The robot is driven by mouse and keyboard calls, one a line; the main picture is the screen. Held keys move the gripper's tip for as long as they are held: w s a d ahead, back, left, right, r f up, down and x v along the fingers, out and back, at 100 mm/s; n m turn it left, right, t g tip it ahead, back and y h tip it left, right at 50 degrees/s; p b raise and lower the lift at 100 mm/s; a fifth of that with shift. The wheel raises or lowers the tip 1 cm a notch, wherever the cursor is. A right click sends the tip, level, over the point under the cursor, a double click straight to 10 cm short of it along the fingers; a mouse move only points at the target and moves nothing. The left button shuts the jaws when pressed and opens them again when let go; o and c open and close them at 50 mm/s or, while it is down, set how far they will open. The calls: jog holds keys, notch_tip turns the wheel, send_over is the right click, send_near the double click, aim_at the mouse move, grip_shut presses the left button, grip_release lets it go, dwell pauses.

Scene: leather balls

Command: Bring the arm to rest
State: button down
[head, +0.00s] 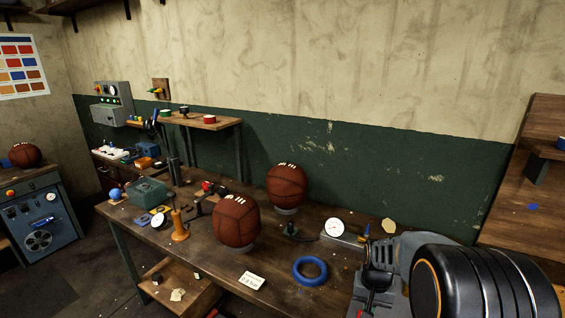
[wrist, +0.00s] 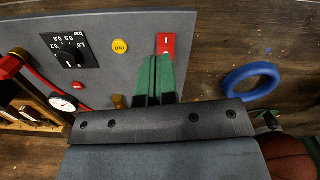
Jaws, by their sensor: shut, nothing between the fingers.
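My gripper (wrist: 156,62) shows in the wrist view with its two green fingers side by side and shut, nothing between them. It hangs over a grey control panel (wrist: 110,75) with a dial, a yellow button (wrist: 120,46) and a red switch (wrist: 166,43). The fingertips are near the red switch; I cannot tell whether they touch the panel. In the head view my arm (head: 475,280) fills the lower right, over the right end of the bench, and hides what is behind it.
Two brown leather balls (head: 237,222) (head: 287,185) stand on the wooden bench (head: 275,268). A blue ring (head: 310,270) lies between them and my arm. A gauge (head: 334,228) and a white card (head: 252,281) are nearby. A wooden shelf unit (head: 525,190) stands at the right.

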jog(key=s+a+r+n+t, duration=0.2)
jog(key=s+a+r, duration=0.1)
jog(key=s+r, duration=0.2)
jog(key=s+a+r+n+t, duration=0.2)
jog(key=s+r, duration=0.4)
jog(key=r, duration=0.3)
jog(key=shift+s+a+r+t, duration=0.25)
jog(key=shift+a+t, duration=0.35)
jog(key=shift+a, duration=0.7)
